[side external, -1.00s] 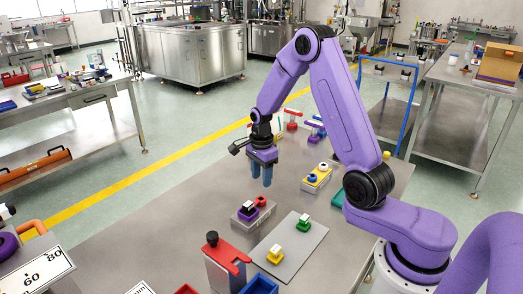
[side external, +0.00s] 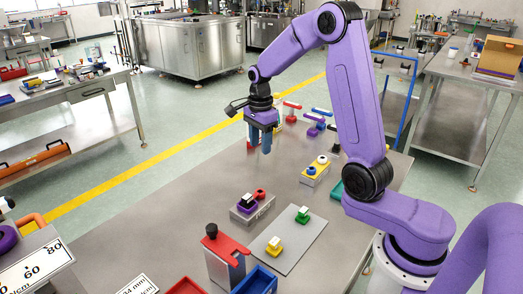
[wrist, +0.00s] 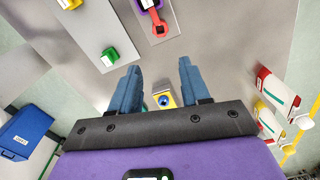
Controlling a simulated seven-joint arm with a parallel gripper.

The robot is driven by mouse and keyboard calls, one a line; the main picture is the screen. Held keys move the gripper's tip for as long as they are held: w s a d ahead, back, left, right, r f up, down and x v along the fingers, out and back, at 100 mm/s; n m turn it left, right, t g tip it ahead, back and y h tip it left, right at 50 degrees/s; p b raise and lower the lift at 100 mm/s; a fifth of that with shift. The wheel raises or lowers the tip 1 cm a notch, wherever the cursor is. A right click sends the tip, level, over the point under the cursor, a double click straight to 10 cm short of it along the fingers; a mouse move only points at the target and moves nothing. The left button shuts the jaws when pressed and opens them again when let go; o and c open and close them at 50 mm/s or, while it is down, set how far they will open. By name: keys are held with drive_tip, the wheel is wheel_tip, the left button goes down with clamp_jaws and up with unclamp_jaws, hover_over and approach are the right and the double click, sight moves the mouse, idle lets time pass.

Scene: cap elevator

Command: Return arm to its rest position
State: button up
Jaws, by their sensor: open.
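My gripper (side external: 260,140) hangs above the far part of the steel table (side external: 165,235), fingers pointing down, with nothing between them. In the wrist view its two blue fingers (wrist: 157,88) stand apart and the gripper is open. My arm is bent, with its elbow raised high. The fingertips are clear of the table and of the objects on it.
Below are a grey block with purple, black and red parts (side external: 251,205), a grey plate (side external: 291,250) with yellow (side external: 274,246) and green (side external: 303,214) pieces, and a yellow-topped block (side external: 315,172). A red-topped stand (side external: 224,250) and blue bin (side external: 258,281) are in front. Red and purple clamps stand behind.

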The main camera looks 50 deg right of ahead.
drive_tip(key=s+a+r+n, duration=0.3)
drive_tip(key=s+a+n, duration=0.8)
drive_tip(key=n, duration=0.5)
drive_tip(key=s+a+n, duration=0.1)
drive_tip(key=s+n, duration=1.6)
drive_tip(key=s, duration=0.2)
drive_tip(key=shift+a, duration=0.4)
